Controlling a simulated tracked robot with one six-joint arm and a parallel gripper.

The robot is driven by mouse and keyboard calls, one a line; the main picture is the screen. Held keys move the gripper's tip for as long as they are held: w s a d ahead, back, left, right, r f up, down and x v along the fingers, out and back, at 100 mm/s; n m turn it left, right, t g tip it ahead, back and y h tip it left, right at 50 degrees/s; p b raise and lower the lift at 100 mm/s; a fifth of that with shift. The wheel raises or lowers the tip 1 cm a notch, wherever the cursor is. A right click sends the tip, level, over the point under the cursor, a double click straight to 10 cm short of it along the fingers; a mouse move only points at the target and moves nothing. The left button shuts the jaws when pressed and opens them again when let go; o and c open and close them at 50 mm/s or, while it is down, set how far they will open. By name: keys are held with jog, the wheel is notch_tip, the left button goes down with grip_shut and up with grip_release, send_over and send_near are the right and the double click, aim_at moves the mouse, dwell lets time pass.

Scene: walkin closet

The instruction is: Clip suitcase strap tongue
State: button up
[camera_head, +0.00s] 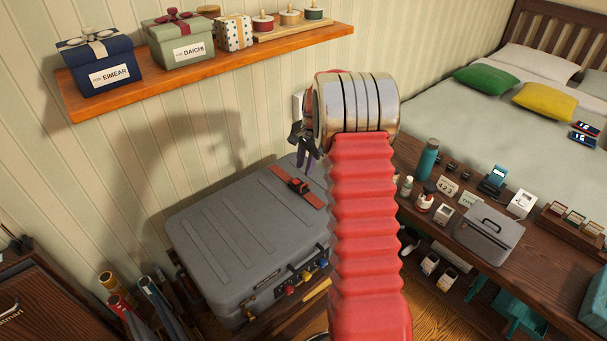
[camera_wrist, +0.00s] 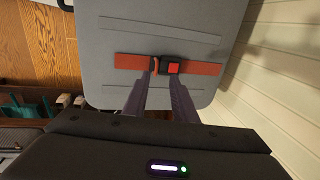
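The grey suitcase (camera_head: 235,235) lies flat, with an orange-red strap (camera_head: 311,199) across its lid. In the wrist view the strap runs left (camera_wrist: 130,62) and right (camera_wrist: 207,69) of a dark buckle (camera_wrist: 160,71) with a red part on it. The buckle also shows in the head view (camera_head: 298,186). I cannot tell whether the tongue is seated in the buckle. My gripper (camera_head: 307,165) is above the strap, pointing down. Its two purple-grey fingers (camera_wrist: 163,76) are apart, with nothing visible held between them, and their tips overlap the buckle's near edge in view.
A wooden shelf (camera_head: 225,63) with gift boxes is on the wall behind. A cluttered dark bench (camera_head: 530,264) is at right, before the bed (camera_head: 460,110). Rolled tubes (camera_head: 158,305) stand at lower left. My red arm hides the area right of the suitcase.

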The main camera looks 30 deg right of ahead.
jog(key=r, duration=0.2)
jog(key=s+r, duration=0.1)
jog(key=r, duration=0.2)
jog(key=shift+d+r, duration=0.1)
jog(key=shift+r, duration=0.15)
jog(key=shift+c, duration=0.4)
jog(key=shift+s+d, duration=0.1)
jog(key=shift+d, duration=0.05)
jog(key=shift+c, duration=0.8)
jog(key=shift+m, duration=0.7)
jog(key=s+d, duration=0.2)
jog(key=s+d+f, duration=0.1)
jog(key=s+d, duration=0.1)
jog(key=shift+d, duration=0.2)
grip_shut()
jog(key=s+a+f+m+t+y, duration=0.1)
jog(key=s+f+m+t, duration=0.4)
jog(key=m, duration=1.1)
jog(key=s+a+t, duration=0.1)
jog(key=s+t, duration=0.2)
jog(key=shift+f+m+t, duration=0.3)
jog(key=shift+f+t, duration=0.1)
